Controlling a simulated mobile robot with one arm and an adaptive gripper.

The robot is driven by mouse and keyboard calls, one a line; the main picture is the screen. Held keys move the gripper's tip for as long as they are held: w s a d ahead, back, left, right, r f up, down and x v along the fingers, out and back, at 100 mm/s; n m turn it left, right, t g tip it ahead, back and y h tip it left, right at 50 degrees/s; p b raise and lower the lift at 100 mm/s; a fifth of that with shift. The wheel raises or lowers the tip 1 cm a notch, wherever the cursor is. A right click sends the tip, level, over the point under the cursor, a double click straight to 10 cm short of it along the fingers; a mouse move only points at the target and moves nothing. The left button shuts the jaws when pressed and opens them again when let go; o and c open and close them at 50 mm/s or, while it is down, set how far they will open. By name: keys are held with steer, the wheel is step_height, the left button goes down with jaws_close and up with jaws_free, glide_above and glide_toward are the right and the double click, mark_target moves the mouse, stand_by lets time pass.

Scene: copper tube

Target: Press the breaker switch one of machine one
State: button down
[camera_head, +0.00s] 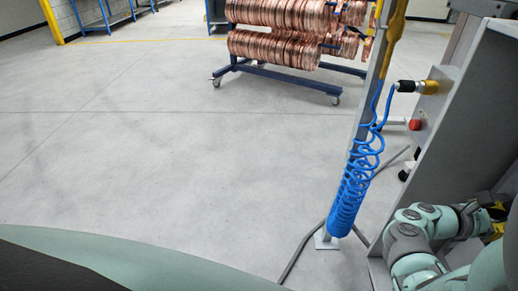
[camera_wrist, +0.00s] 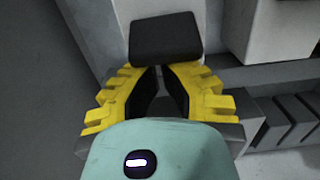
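My gripper shows in the wrist view (camera_wrist: 160,70) with yellow fingers and black pads. The fingers lean together at their far ends, with only a narrow gap between the pads, and nothing shows between them. A dark rectangular block (camera_wrist: 165,38) sits right in front of the fingertips, against a grey surface. It may be the breaker switch or its handle; I cannot tell, nor whether the fingertips touch it. In the head view my gripper (camera_head: 497,215) is at the right edge, beside the grey machine cabinet (camera_head: 455,125), partly hidden. No switch label is readable.
A red button (camera_head: 415,124) and a yellow fitting with a black connector (camera_head: 430,87) are on the cabinet's side. A coiled blue hose (camera_head: 352,190) hangs by a post. A wheeled rack of copper coils (camera_head: 275,48) stands behind. The floor on the left (camera_head: 150,150) is clear.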

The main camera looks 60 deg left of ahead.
mark_target(509, 211)
steer(key=shift+r+p, duration=0.25)
steer(key=shift+p, duration=0.55)
steer(key=g+p, duration=0.1)
steer(key=p, duration=0.2)
steer(key=r+y+p, duration=0.1)
steer(key=p, duration=0.2)
steer(key=s+r+g+y+p, duration=0.1)
steer(key=p, duration=0.2)
steer(key=shift+a+r+g+p, duration=0.2)
steer(key=shift+a+g+p, duration=0.1)
steer(key=p, duration=0.2)
steer(key=r+g+y+p, duration=0.1)
steer(key=p, duration=0.2)
steer(key=shift+s+a+g+p, duration=0.1)
steer(key=shift+s+g+p, duration=0.05)
steer(key=shift+g+p, duration=0.2)
steer(key=g+y+p, duration=0.1)
steer(key=p, duration=0.3)
steer(key=shift+s+a+g, duration=0.1)
steer(key=shift+a+g, duration=0.05)
steer(key=shift+g, duration=0.1)
steer(key=shift+p, duration=0.5)
steer(key=shift+r+g+y+p, duration=0.25)
steer(key=shift+g+y+p, duration=0.15)
steer(key=shift+p, duration=0.45)
steer(key=shift+f, duration=0.15)
